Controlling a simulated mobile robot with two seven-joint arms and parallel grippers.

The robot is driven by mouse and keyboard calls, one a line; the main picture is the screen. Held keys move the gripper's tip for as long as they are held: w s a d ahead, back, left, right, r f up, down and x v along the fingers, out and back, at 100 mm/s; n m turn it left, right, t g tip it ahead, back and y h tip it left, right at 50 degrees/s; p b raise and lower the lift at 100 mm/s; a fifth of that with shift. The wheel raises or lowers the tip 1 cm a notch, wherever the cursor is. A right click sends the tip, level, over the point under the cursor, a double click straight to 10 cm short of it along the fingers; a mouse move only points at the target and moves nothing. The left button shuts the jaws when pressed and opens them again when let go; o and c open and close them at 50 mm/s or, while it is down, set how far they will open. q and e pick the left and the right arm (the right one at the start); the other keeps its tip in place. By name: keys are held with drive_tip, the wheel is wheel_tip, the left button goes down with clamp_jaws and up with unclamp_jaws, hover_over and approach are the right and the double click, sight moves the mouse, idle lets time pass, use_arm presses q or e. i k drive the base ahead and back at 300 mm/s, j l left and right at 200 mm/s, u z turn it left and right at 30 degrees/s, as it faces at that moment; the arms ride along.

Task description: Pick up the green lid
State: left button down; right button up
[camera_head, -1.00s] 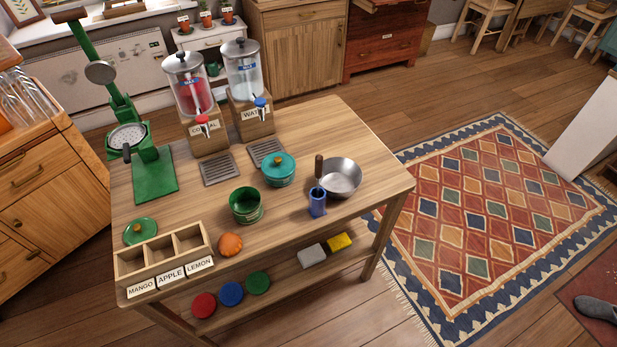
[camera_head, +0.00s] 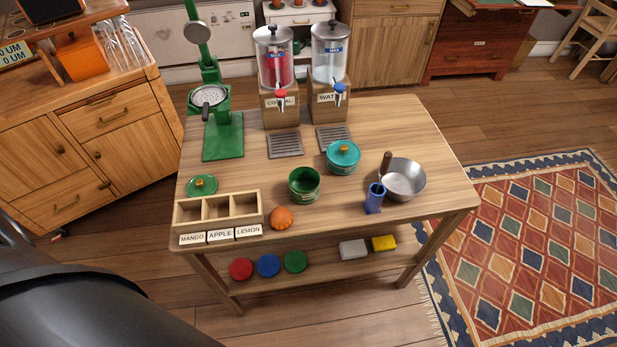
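The green lid (camera_head: 202,185) with a small orange-yellow knob lies flat on the left part of the wooden table, just behind the three-part wooden box. An open green pot (camera_head: 304,185) stands to its right, near the table's middle. A teal pot with a teal lid (camera_head: 343,155) stands farther right and back. A dark part of my own body fills the lower left corner. Neither of my grippers shows in the view.
The wooden box (camera_head: 259,209) carries labels MANGO, APPLE and LEMON. A green press (camera_head: 222,138) stands behind the lid. An orange fruit (camera_head: 282,217), blue cup (camera_head: 375,198) and metal pan (camera_head: 405,181) are on the table (camera_head: 436,159). Two dispensers stand at the back.

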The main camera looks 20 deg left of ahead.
sight(203, 184)
drive_tip(key=k+u, duration=0.15)
drive_tip(key=u, duration=1.5)
drive_tip(key=z, duration=0.65)
drive_tip(key=i+j+z, duration=0.1)
drive_tip(key=z, duration=0.35)
drive_tip(key=j+z, duration=0.6)
drive_tip(key=z, duration=0.25)
drive_tip(key=j+z, duration=0.3)
drive_tip(key=z, duration=0.15)
